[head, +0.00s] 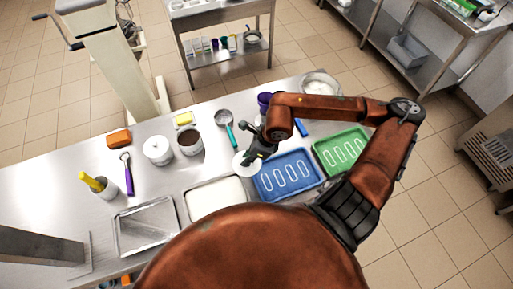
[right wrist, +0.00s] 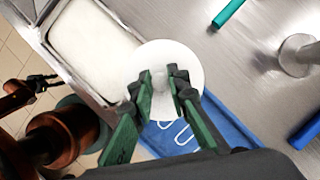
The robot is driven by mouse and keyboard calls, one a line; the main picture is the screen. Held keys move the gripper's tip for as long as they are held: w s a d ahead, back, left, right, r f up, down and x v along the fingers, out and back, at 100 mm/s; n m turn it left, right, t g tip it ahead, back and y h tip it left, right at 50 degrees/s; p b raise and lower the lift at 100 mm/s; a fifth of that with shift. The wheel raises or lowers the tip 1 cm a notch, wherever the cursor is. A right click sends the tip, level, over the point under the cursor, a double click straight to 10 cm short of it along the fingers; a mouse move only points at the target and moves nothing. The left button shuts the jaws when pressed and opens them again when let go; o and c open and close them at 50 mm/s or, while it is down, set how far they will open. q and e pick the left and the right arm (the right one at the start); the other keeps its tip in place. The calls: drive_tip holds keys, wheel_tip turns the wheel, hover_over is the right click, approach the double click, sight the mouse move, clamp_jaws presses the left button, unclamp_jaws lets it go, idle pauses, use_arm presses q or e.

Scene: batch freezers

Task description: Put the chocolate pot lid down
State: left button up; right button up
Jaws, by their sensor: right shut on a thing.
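My right gripper (head: 259,147) is shut on the chocolate pot lid (head: 243,164), a round white disc. In the right wrist view the gripper's green-and-black fingers (right wrist: 163,84) close at the middle of the lid (right wrist: 185,57). The lid overlaps the corner between the white tray and the blue tray; I cannot tell whether it touches the table. The chocolate pot (head: 190,151) stands open to the left, with dark brown contents showing. My left gripper does not show.
A white-filled tray (head: 214,199), a blue tray (head: 260,186) and a green tray (head: 329,163) line the front. A teal-handled ladle (head: 231,134) lies behind the lid. Bare steel shows between the chocolate pot and the lid.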

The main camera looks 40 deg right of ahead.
drive_tip(key=shift+s+d+r, duration=0.1)
drive_tip(key=shift+d+r, duration=0.05)
drive_tip(key=shift+w+d+m, duration=0.2)
drive_tip(key=shift+d+m, duration=0.1)
drive_tip(key=w+d+f+p, duration=0.1)
drive_tip(key=w+d+f, duration=0.1)
drive_tip(key=d+f, duration=0.1)
drive_tip(key=w+d+f+p, duration=0.1)
drive_tip(key=w+d+f, duration=0.1)
drive_tip(key=w+d, duration=0.1)
drive_tip(key=w+d+f+p, duration=0.2)
drive_tip(key=d+f, duration=0.1)
drive_tip(key=shift+w+d+f, duration=0.15)
drive_tip(key=shift+d+f, duration=0.15)
drive_tip(key=shift+f, duration=0.05)
drive_tip(key=shift+w+d+f, duration=0.3)
drive_tip(key=shift+d+f, duration=0.15)
drive_tip(key=shift+f, duration=0.2)
wheel_tip(320, 180, down, 3)
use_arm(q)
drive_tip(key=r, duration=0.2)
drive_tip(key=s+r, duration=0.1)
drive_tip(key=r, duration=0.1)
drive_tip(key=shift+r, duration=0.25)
